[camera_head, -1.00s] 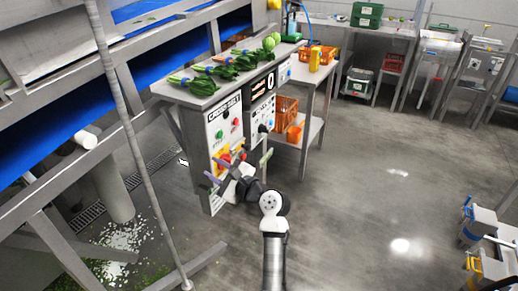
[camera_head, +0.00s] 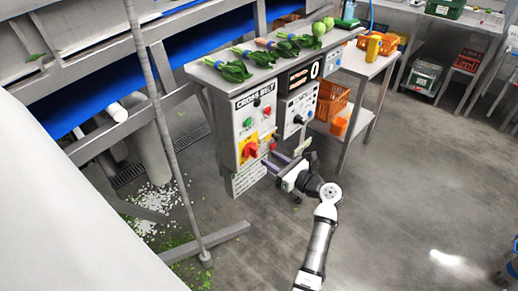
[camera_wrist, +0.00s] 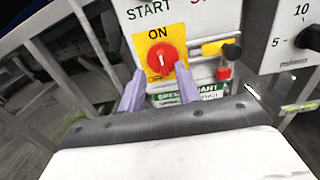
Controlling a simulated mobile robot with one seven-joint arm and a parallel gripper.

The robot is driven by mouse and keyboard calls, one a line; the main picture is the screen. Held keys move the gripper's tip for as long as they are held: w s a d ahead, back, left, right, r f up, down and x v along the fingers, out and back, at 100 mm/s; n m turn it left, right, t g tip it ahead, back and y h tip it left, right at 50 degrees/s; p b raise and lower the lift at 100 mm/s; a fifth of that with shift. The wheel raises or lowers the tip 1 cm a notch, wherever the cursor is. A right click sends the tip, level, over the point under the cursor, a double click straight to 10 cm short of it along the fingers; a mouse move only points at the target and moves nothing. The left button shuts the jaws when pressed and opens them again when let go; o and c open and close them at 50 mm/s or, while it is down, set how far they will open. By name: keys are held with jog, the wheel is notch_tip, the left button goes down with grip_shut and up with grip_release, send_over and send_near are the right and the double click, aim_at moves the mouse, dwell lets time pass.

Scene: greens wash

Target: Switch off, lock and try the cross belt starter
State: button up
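The cross belt starter (camera_head: 240,128) is a white panel on the bench front, with green and red buttons on it. Its red rotary switch (camera_head: 250,151) sits on a yellow plate. In the wrist view the red knob (camera_wrist: 161,58) is straight ahead, with ON above it and OFF, partly covered, at lower left. I cannot tell which mark it points to. My gripper (camera_head: 270,163) is at the lower right of the plate; in the wrist view its two purple fingers (camera_wrist: 160,92) are apart, empty and below the knob. A yellow piece with a black end (camera_wrist: 218,47) and a small red item (camera_wrist: 223,73) are right of the knob.
A second panel with a black dial (camera_head: 298,119) adjoins on the right. Bunched greens (camera_head: 236,71) lie on the bench above. A pole (camera_head: 165,130) and a frame stand left. Orange crates (camera_head: 330,100) are on a side table.

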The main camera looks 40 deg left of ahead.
aim_at(257, 150)
jog(key=a, duration=0.4)
jog(key=a+p, duration=0.1)
jog(key=a, duration=0.1)
jog(key=shift+w+a, duration=0.3)
jog(key=shift+a, duration=0.05)
grip_shut()
